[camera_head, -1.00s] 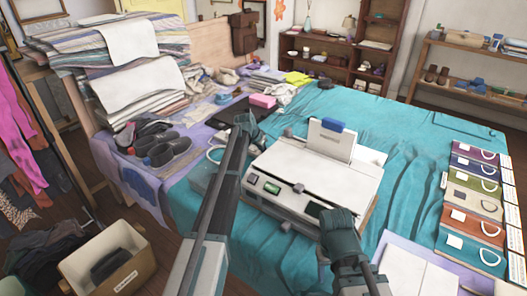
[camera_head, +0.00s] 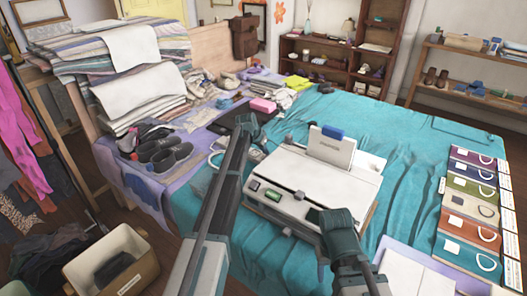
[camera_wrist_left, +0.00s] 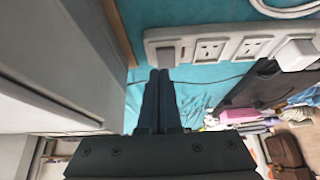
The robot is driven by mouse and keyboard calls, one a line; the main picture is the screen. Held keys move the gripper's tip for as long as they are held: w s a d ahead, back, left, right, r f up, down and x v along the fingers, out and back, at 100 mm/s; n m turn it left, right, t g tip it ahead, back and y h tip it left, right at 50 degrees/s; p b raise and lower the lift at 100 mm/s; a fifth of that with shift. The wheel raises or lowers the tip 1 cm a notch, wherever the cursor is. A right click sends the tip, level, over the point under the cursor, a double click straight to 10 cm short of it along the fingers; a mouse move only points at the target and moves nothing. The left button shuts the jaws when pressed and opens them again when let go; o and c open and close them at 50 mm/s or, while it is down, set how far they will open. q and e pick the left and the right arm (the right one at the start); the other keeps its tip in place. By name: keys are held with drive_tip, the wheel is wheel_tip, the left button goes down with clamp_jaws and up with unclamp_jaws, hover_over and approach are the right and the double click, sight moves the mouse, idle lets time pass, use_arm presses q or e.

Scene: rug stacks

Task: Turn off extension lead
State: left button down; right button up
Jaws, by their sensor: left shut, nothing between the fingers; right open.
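The white extension lead (camera_wrist_left: 222,48) lies on the teal cloth at the top of the left wrist view. In the head view my left gripper (camera_head: 247,124) is left of the printer and largely hides the lead. My right gripper (camera_head: 338,216) is open over the printer's front right corner.
The white printer (camera_head: 300,188) stands on the teal cloth (camera_head: 408,155), close to both arms. A pink box (camera_head: 263,104) and dark shoes (camera_head: 165,155) lie behind and left. Coloured folders (camera_head: 468,200) line the right edge. Open cloth lies right of the printer.

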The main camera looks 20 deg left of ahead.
use_arm(q)
drive_tip(key=s+p+v, duration=0.1)
drive_tip(key=p+v, duration=0.7)
drive_tip(key=v, duration=0.3)
drive_tip(key=shift+a, duration=0.25)
drive_tip(key=shift+s+f, duration=0.1)
drive_tip(key=shift+f, duration=0.05)
